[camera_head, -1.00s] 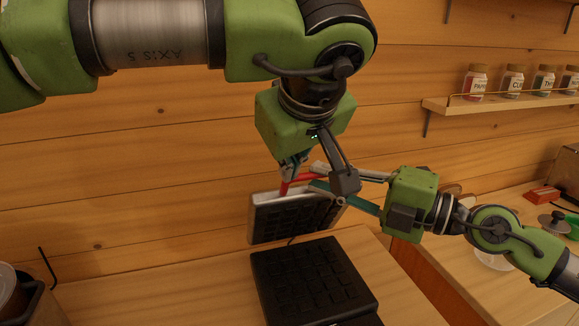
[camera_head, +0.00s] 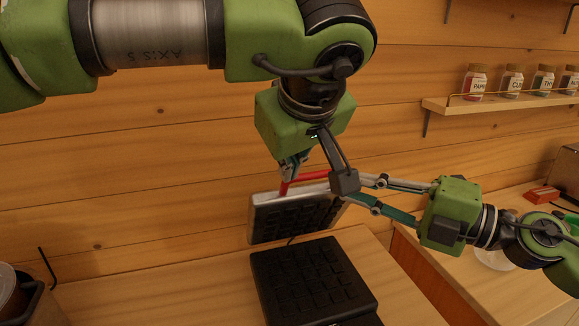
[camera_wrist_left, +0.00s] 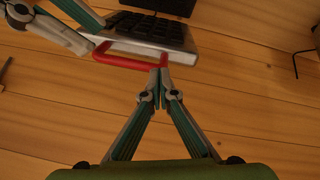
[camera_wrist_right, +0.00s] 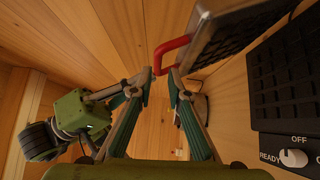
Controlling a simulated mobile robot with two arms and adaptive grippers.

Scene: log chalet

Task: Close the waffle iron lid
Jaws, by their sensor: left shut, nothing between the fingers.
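The waffle iron stands open on the counter. Its dark gridded base (camera_head: 312,280) lies flat, and its lid (camera_head: 295,217) stands raised behind it. The lid has a silver edge and a red handle (camera_head: 313,176) along its top. In the left wrist view, my left gripper (camera_wrist_left: 160,78) is shut and empty, its tips close to one end of the handle (camera_wrist_left: 125,60); contact is unclear. My right gripper (camera_wrist_right: 157,78) is open, its tips short of the handle (camera_wrist_right: 168,52) in the right wrist view. In the head view, the left gripper partly hides the handle.
A wooden wall stands close behind the lid. A shelf (camera_head: 505,101) with spice jars is at upper right. A dial (camera_wrist_right: 293,158) marked OFF and READY is on the base. A dark container (camera_head: 15,290) stands at lower left. The counter (camera_head: 170,292) left of the base is clear.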

